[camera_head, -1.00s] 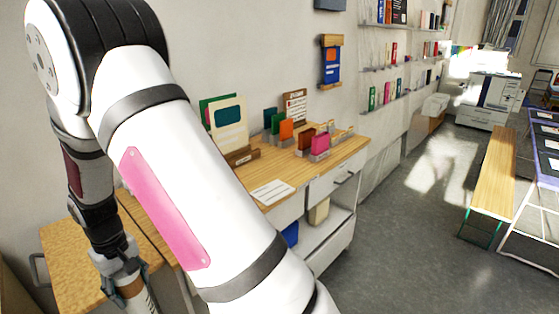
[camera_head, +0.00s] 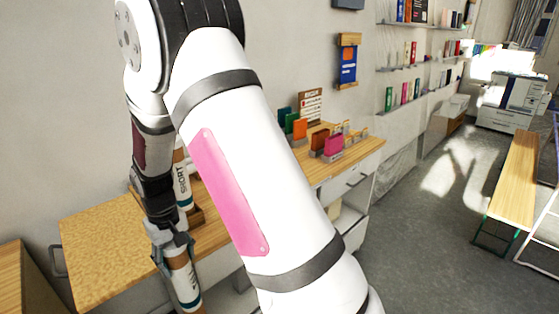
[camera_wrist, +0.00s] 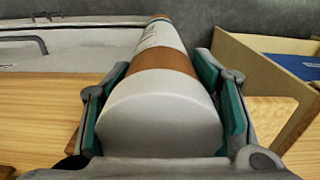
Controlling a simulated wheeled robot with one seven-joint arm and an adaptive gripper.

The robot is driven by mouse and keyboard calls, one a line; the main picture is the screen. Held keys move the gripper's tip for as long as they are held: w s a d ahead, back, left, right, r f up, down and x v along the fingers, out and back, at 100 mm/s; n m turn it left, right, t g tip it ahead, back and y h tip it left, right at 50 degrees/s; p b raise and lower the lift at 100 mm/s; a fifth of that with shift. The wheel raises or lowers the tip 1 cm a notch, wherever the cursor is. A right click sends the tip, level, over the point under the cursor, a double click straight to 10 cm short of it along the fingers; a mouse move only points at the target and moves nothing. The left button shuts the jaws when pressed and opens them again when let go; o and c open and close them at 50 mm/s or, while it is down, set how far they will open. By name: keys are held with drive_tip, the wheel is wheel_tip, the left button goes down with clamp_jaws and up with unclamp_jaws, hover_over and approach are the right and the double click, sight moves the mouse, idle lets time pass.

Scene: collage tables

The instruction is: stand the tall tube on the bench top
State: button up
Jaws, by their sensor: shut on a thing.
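My gripper (camera_head: 178,258) is shut around a tube (camera_head: 184,283) with a white label and a teal band. In the wrist view, the tube (camera_wrist: 160,110) lies between the green finger pads (camera_wrist: 160,118). Its pale round end faces the camera, followed by a brown band and a white label. In the head view it hangs steeply downward, with its lower end cut off by the frame. A similar tube marked with lettering (camera_head: 184,185) stands behind my arm, partly hidden. A wooden bench top (camera_head: 110,245) lies left of and behind my gripper. Which surface is meant is unclear.
A wooden desk top (camera_head: 365,153) with colored cards (camera_head: 333,144) stands beyond my arm. In the wrist view, an open wooden tray (camera_wrist: 245,70) is close to the right finger. Another wooden surface (camera_head: 10,275) is at the far left.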

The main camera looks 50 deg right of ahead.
drive_tip(key=s+d+r+m, duration=0.4)
drive_tip(key=s+d+r, duration=0.4)
drive_tip(key=d+r, duration=0.5)
drive_tip(key=s+d+r+m, duration=0.4)
drive_tip(key=s+r, duration=0.8)
drive_tip(key=s, duration=0.3)
drive_tip(key=shift+d, duration=0.55)
